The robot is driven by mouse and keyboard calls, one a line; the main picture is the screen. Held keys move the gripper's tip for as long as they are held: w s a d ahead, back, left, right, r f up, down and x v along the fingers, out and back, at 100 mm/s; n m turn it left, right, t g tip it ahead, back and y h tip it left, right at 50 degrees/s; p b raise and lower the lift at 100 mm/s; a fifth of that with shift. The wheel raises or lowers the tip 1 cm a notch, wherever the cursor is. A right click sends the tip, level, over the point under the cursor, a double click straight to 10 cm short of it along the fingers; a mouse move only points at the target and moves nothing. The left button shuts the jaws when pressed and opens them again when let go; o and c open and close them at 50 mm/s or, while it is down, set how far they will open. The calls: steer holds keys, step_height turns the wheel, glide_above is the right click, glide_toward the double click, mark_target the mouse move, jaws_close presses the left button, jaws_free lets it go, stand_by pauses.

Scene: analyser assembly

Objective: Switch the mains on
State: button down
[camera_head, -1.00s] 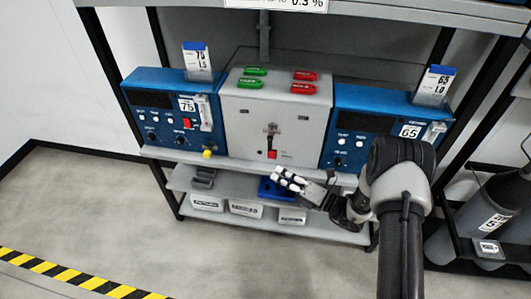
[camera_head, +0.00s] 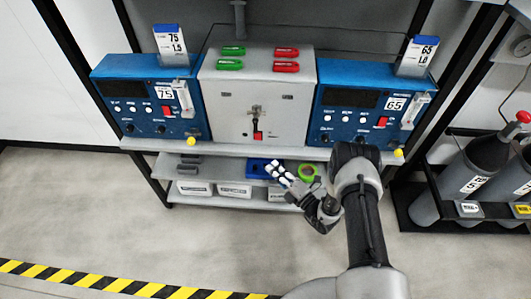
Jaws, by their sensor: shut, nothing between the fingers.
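A grey box (camera_head: 227,108) stands on the shelf between two blue units. On its front is a switch with a red handle (camera_head: 258,135) at the lower end of its slot. This looks like the mains switch, but its label is too small to read. My gripper (camera_head: 272,167) is shut and empty. It is in front of the lower shelf, below and slightly right of the red handle, clear of it. My arm reaches in from the lower right.
The left blue unit (camera_head: 110,88) is marked 75, the right (camera_head: 345,78) 65; each has a red switch. Green and red clips (camera_head: 286,67) lie on the box. A green ring (camera_head: 308,171) is near my gripper. Cylinders (camera_head: 480,155) stand at right. The floor is open.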

mark_target(258, 136)
steer(key=b+x, duration=0.1)
steer(key=x, duration=0.3)
steer(key=w+d+b+x, duration=0.1)
steer(key=x, duration=0.3)
steer(key=w+d+b+x, duration=0.1)
steer(key=x, duration=0.3)
steer(key=shift+w+r, duration=0.1)
steer(key=shift+r, duration=0.05)
